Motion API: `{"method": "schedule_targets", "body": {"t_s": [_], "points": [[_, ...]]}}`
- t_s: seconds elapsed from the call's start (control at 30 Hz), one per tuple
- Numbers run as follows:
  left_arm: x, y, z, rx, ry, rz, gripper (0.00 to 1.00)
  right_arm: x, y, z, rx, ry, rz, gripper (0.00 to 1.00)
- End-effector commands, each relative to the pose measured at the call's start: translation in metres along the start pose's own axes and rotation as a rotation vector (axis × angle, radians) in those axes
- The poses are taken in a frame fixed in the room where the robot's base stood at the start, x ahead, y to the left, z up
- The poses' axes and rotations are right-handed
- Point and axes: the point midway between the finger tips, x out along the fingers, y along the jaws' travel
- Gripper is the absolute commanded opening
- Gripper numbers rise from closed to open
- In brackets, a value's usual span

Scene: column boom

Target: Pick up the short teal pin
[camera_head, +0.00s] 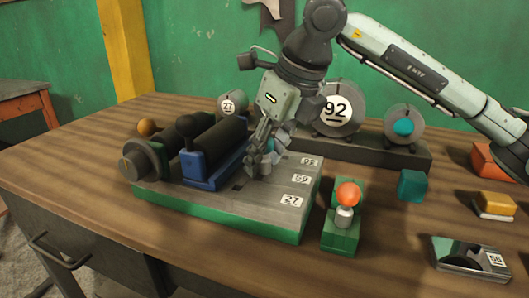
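My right gripper (264,165) points down at the board (225,213), a grey-topped block with a green side and labels 92, 59 and 27. Its fingers are low over the board's far part, near the blue carriage (206,167). A small bluish-teal patch (268,145) shows between the fingers; it may be the short teal pin, but the fingers cover most of it. I cannot tell whether they grip it. A teal round end (403,127) shows in a grey disc on the back rack. My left gripper is not in view.
An orange ball (348,194) tops a pin on a green block (341,232). A teal cube (412,185), a yellow block (496,202) and a metal plate marked 56 (470,258) lie right. Bare wood separates them.

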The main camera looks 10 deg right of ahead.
Motion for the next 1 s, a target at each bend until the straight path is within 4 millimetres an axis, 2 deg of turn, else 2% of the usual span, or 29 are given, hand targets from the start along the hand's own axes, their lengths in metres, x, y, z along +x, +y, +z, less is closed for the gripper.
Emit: {"method": "schedule_targets", "body": {"t_s": [0.03, 0.27, 0.57, 0.67, 1.0], "points": [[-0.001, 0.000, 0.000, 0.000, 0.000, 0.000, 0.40, 0.000, 0.000, 0.000, 0.000, 0.000, 0.000, 0.28], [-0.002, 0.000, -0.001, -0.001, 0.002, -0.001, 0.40, 0.000, 0.000, 0.000, 0.000, 0.000, 0.000, 0.00], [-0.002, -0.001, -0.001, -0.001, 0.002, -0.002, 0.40, -0.004, 0.000, 0.002, 0.000, -0.003, -0.001, 0.00], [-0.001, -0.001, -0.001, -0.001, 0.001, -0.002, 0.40, -0.015, 0.000, 0.007, -0.001, -0.005, -0.001, 0.00], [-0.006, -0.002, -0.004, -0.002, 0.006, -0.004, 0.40, -0.076, 0.000, 0.032, 0.000, -0.004, -0.001, 0.00]]}}
